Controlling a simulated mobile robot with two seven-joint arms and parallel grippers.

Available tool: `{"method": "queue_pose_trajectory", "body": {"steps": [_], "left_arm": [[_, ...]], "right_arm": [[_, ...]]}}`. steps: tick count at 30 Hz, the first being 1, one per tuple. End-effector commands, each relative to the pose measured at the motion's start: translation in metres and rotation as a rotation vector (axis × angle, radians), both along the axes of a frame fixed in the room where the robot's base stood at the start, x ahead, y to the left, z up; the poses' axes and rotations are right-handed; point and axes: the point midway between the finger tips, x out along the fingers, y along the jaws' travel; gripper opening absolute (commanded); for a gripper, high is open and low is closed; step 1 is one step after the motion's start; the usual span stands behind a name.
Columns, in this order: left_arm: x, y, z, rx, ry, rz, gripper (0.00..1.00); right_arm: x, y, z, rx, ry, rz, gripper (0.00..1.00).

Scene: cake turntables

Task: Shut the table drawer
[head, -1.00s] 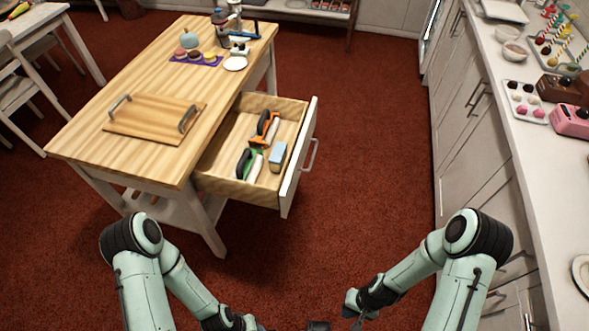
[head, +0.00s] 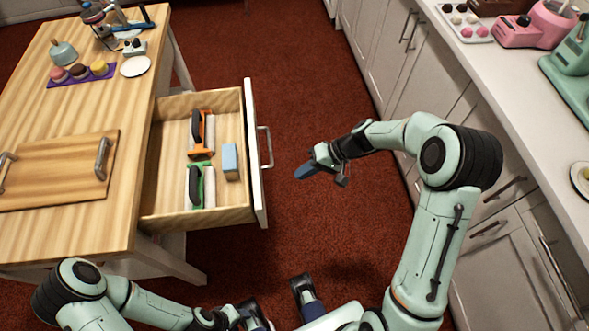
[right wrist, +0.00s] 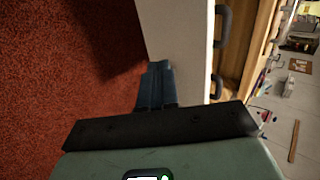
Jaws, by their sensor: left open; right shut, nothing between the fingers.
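The table drawer (head: 226,201) is pulled out from the right side of the wooden table (head: 60,228) in the head view. Its white front (head: 256,180) carries a grey bar handle (head: 267,147). My right gripper (head: 306,172) is shut and empty, to the right of the handle and apart from it. In the right wrist view its closed fingers (right wrist: 156,85) show against a white panel that looks like the drawer front (right wrist: 180,40). My left gripper (head: 277,303) is open and empty at the bottom of the head view, below the drawer.
The drawer holds an orange-and-black tool (head: 201,133), a green-and-black tool (head: 200,186) and a blue block (head: 230,161). A wooden tray (head: 60,172) lies on the table. A white counter (head: 500,80) with cabinets runs along the right. Red carpet between is clear.

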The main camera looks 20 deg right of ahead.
Motion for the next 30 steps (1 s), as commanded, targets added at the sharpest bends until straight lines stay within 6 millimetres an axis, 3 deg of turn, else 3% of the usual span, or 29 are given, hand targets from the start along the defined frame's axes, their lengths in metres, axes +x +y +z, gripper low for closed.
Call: {"method": "queue_pose_trajectory", "body": {"steps": [10, 18, 30], "left_arm": [[0.002, 0.0, -0.005, 0.001, -0.008, 0.003, 0.48], [0.001, 0.0, -0.002, 0.001, -0.005, 0.002, 0.48], [0.001, 0.0, -0.002, 0.001, -0.004, 0.001, 0.48]], "right_arm": [[0.014, 0.055, -0.053, 0.001, 0.005, 0.004, 0.0], [0.024, 0.087, -0.051, 0.0, 0.003, 0.002, 0.0], [0.026, 0.092, -0.052, 0.0, 0.003, 0.0, 0.0]]}}
